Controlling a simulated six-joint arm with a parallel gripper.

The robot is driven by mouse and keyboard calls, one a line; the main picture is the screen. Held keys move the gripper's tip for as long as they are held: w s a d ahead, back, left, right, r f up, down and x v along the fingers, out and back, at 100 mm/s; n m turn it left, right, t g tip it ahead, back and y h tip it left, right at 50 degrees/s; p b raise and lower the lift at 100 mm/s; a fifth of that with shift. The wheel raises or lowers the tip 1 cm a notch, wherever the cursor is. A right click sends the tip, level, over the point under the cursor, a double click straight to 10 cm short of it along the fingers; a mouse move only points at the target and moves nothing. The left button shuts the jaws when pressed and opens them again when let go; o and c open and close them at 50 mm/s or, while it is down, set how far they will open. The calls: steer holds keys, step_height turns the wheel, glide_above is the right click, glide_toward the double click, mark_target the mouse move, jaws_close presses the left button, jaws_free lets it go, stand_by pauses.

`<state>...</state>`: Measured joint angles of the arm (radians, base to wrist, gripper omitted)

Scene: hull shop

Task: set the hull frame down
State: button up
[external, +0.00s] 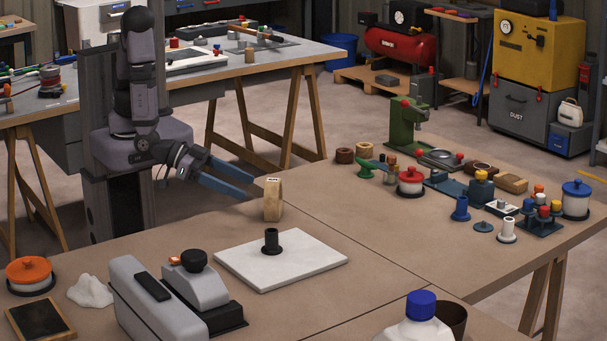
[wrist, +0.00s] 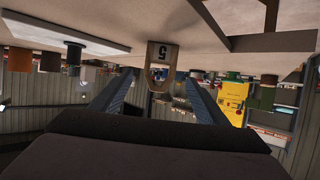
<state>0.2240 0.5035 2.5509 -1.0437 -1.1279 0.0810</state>
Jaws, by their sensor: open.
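The hull frame (external: 273,201) is a light wooden piece standing upright on the brown table, behind the white board (external: 318,268). In the wrist view, which is upside down, the hull frame (wrist: 162,52) shows a dark 5 and a rounded end. My gripper (external: 248,187) is open, its two blue fingers pointing right at the frame from the left. In the wrist view the fingertips of my gripper (wrist: 162,76) lie on either side of the frame, with gaps; the frame appears just past the tips. Nothing is held.
A black flanged post (external: 271,242) stands on the white board. A grey machine (external: 160,302) and an orange-lidded pot (external: 29,272) are at front left. Several small parts and a green press (external: 403,125) crowd the right table. The table around the frame is clear.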

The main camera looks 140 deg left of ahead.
steer(key=d+r+p, duration=0.1)
steer(key=p, duration=0.1)
steer(key=shift+s+p, duration=0.35)
steer(key=shift+p, duration=0.05)
steer(key=shift+s+d+p, duration=0.2)
steer(key=shift+s+p, duration=0.1)
steer(key=shift+p, duration=0.6)
steer(key=shift+s+d, duration=0.1)
